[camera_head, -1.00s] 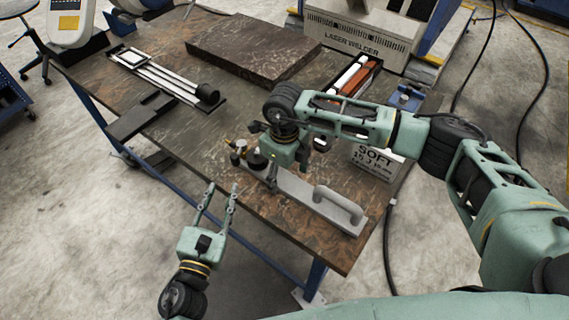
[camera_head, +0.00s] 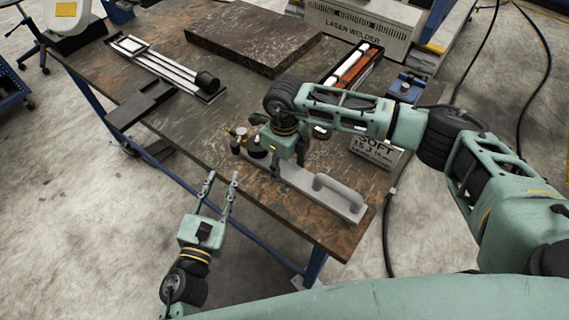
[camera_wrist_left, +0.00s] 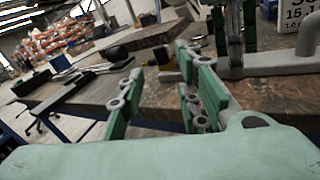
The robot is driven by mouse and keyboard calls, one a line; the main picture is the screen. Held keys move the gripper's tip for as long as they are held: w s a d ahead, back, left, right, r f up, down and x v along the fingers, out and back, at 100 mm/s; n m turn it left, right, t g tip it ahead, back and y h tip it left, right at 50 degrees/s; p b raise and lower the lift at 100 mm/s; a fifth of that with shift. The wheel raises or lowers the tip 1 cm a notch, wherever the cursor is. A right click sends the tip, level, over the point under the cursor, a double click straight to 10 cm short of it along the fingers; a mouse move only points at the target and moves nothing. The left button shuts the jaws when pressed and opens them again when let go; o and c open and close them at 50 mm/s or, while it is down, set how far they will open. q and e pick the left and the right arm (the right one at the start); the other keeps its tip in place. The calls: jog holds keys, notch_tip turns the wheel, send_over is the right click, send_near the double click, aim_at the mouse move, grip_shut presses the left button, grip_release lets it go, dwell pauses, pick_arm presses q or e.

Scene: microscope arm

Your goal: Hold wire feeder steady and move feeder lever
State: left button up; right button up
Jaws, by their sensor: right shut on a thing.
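The wire feeder appears to be the long grey metal piece with a looped handle (camera_head: 338,196) lying along the table's front edge. Its left end carries a black knob (camera_head: 257,148) and small brass parts (camera_head: 241,133); I cannot tell which part is the lever. My right gripper (camera_head: 288,168) points down and is shut on the feeder's middle, hiding the gripped part. My left gripper (camera_head: 222,177) is open and empty, off the front edge, left of the feeder. In the left wrist view its two fingers (camera_wrist_left: 160,85) are spread, with the right gripper (camera_wrist_left: 233,40) beyond them.
The table (camera_head: 190,130) also bears a dark stone slab (camera_head: 253,35), a rail device (camera_head: 165,70), a tray of rods (camera_head: 350,70), a blue vise-like block (camera_head: 405,88) and a printed box (camera_head: 376,152). A laser welder (camera_head: 365,30) stands behind.

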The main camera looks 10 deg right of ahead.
grip_shut()
pick_arm(q)
jog(key=c, duration=0.4)
jog(key=shift+d+n+h, duration=0.15)
jog(key=shift+n+h, duration=0.45)
jog(key=shift+n, duration=0.2)
jog(key=c, duration=0.4)
jog(key=shift+d+n+g+h, duration=0.15)
jog(key=shift+n+g+h, duration=0.45)
jog(key=shift+n, duration=0.5)
jog(key=w+d+n+g+h, duration=0.1)
jog(key=w+d+n, duration=0.1)
jog(key=n, duration=0.1)
jog(key=w+d+n+g+h, duration=0.1)
jog(key=d+n+g+h, duration=0.1)
jog(key=n, duration=0.2)
jog(key=w+d+n+g+h, duration=0.1)
jog(key=w+n, duration=0.1)
jog(key=n, duration=0.1)
jog(key=shift+w+d+f+n+g+h, duration=0.3)
jog(key=shift+d+f+h, duration=0.05)
jog(key=shift+d+h, duration=0.05)
